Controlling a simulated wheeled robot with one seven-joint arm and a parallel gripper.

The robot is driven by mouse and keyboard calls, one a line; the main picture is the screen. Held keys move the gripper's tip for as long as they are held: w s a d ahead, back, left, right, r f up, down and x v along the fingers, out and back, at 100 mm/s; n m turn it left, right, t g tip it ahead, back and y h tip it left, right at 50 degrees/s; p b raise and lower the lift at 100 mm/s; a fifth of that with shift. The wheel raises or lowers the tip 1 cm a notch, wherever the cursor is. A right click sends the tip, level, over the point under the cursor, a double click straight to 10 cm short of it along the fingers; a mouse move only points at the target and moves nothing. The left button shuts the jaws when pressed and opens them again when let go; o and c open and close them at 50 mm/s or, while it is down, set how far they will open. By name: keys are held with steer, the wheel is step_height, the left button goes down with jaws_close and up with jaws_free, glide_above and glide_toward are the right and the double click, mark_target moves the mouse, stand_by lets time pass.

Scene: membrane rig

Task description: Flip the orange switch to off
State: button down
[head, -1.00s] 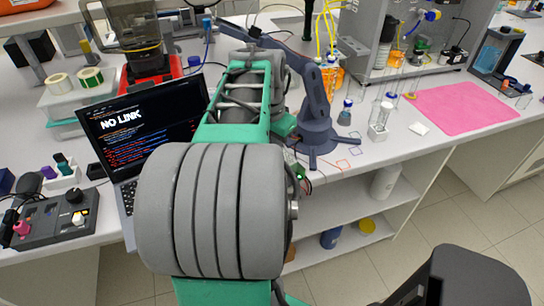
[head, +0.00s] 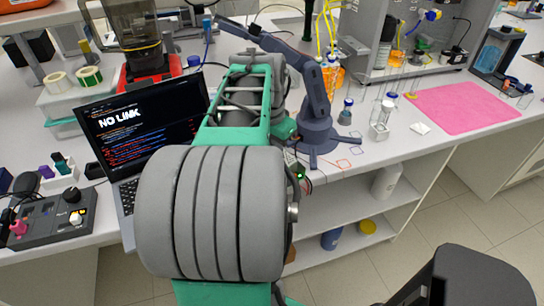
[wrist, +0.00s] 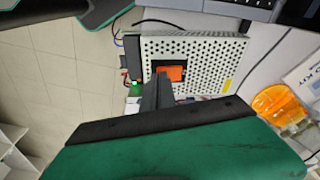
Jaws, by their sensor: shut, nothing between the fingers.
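My gripper (wrist: 160,80) is shut and empty, a dark narrow shape whose tip lies at the lower left of the switch in the picture. I cannot tell whether the tip touches the switch. The lower part of the switch is partly hidden by the gripper, and I cannot tell its on or off position.
A laptop (head: 145,130) reading "NO LINK" stands left of my arm. A dark blue-grey desktop arm (head: 317,100) stands to the right. A pink mat (head: 465,107) and glassware are further right.

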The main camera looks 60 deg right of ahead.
steer(key=shift+f, duration=0.2)
steer(key=shift+r, duration=0.15)
step_height(320, 180, up, 7)
steer(key=p, duration=0.5)
stand_by(0.3)
